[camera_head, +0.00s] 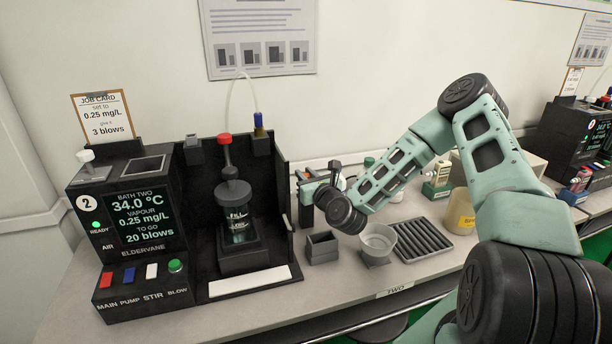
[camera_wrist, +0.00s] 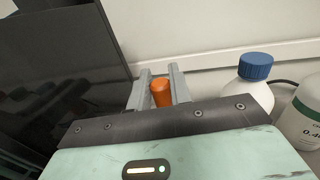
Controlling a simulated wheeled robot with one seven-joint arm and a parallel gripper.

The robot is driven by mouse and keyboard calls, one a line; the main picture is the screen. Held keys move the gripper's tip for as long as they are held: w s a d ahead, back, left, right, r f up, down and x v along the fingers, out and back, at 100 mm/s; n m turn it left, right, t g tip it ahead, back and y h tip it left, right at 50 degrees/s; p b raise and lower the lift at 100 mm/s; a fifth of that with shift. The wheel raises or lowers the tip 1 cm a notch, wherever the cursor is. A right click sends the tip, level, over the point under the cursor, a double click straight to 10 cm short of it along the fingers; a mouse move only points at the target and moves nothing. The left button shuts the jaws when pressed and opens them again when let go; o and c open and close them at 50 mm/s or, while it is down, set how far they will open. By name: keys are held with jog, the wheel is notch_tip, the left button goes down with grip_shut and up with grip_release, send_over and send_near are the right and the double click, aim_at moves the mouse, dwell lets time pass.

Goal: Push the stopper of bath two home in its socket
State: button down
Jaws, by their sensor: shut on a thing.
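Bath two's console (camera_head: 128,215) stands at the left, marked with a 2. Beside it a clear jar (camera_head: 240,232) stands in a dark open-fronted bay. A dark stopper (camera_head: 233,192) with a red-topped stem (camera_head: 225,140) sits on the jar; whether it is fully seated I cannot tell. My gripper (camera_head: 302,176) is right of the bay, apart from the stopper. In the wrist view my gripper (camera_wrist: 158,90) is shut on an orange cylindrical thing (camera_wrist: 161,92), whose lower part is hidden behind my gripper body.
A small grey open box (camera_head: 322,248), a clear bowl (camera_head: 378,243) and a ribbed dark tray (camera_head: 422,241) stand on the bench right of the bay. A yellowish tub (camera_head: 459,211) is farther right. In the wrist view a blue-capped white bottle (camera_wrist: 252,85) stands right of my fingers.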

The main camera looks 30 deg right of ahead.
jog(key=c, duration=1.2)
grip_release()
jog(key=shift+s+a+p, duration=0.35)
jog(key=shift+s+p, duration=0.5)
jog(key=shift+s, duration=2.05)
jog(key=shift+s+a+p, duration=0.4)
jog(key=shift+s+p, duration=0.5)
jog(key=shift+s, duration=1.95)
jog(key=shift+s+a+p, duration=0.35)
jog(key=shift+s+p, duration=0.5)
jog(key=shift+s, duration=2.05)
jog(key=shift+a, duration=0.1)
